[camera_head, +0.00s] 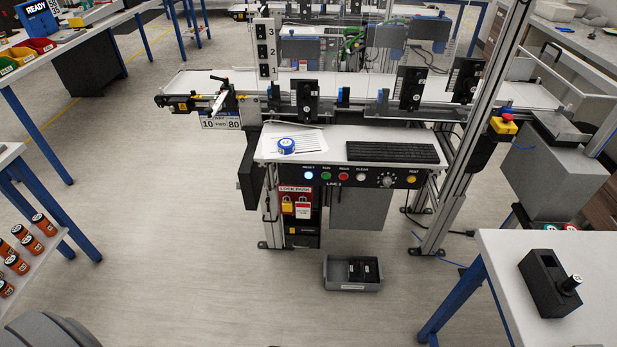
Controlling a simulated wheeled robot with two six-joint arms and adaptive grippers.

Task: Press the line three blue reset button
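The blue reset button (309,175) sits at the left end of the control panel (350,187) under the desk of the conveyor station, and it looks lit. Small lettering above it seems to read RESET. To its right are a green button (326,176), a red button (344,176), a white button (361,177), a dial (387,181) and a yellow button (411,179). The panel has a LINE label, but its number is too small to read surely. Neither of my grippers is in view, and nothing covers the blue button.
Above the panel, the desk (262,151) holds a keyboard (392,152) and a blue tape measure (286,145). A grey bin (352,286) lies on the floor below. Open floor lies in front.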

